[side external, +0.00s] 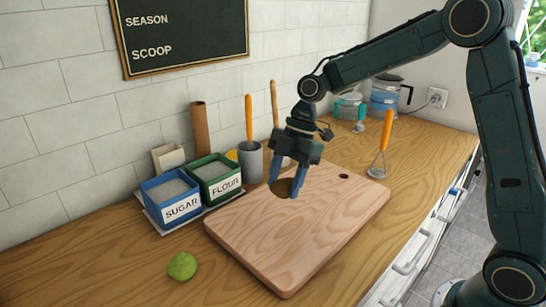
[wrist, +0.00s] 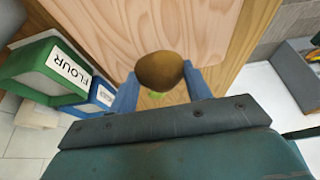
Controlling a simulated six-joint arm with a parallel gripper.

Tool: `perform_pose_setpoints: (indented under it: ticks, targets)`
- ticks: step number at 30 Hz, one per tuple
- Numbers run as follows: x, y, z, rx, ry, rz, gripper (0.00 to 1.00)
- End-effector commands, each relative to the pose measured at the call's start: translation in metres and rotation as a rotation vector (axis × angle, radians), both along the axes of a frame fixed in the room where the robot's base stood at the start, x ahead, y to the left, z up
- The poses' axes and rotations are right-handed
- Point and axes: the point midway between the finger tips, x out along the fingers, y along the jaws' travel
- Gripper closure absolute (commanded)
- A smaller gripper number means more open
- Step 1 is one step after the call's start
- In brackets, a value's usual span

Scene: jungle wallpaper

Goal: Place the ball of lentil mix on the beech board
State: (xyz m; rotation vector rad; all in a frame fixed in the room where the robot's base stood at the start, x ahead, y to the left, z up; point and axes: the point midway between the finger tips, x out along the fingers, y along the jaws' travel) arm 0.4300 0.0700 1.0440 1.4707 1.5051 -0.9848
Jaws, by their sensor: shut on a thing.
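The brown ball of lentil mix (side external: 283,188) is held between the blue fingers of my gripper (side external: 284,186). In the wrist view, the ball (wrist: 160,69) sits between the two fingertips (wrist: 161,80), one on each side. The beech board (side external: 301,230) lies flat on the counter, and it also shows in the wrist view (wrist: 140,25). My gripper points down over the far part of the board. I cannot tell whether the ball touches the board or hangs just above it. The fingers partly hide the ball in the side view.
A blue sugar bin (side external: 172,199) and a green flour bin (side external: 215,178) stand left of the board. A grey utensil pot (side external: 250,162) stands behind it. A green lime (side external: 182,266) lies at the front left. A whisk (side external: 381,150) stands at the right. The board's near part is clear.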

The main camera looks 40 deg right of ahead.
Motion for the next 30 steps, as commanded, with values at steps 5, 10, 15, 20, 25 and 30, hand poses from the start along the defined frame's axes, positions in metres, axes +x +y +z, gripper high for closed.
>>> perform_pose_setpoints:
  ticks: [5, 10, 15, 20, 25, 30]
  targets:
    - [-0.001, 0.0, -0.027, 0.001, 0.003, 0.001, 0.76]
    - [0.0, 0.001, -0.035, 0.001, 0.0, 0.001, 0.76]
    - [0.0, 0.001, -0.036, 0.001, 0.0, 0.001, 0.76]
    - [0.0, 0.001, -0.047, 0.001, 0.004, -0.001, 0.76]
    - [0.0, 0.001, -0.067, 0.002, 0.003, 0.0, 0.76]
    - [0.0, 0.0, -0.078, 0.001, 0.001, 0.0, 0.76]
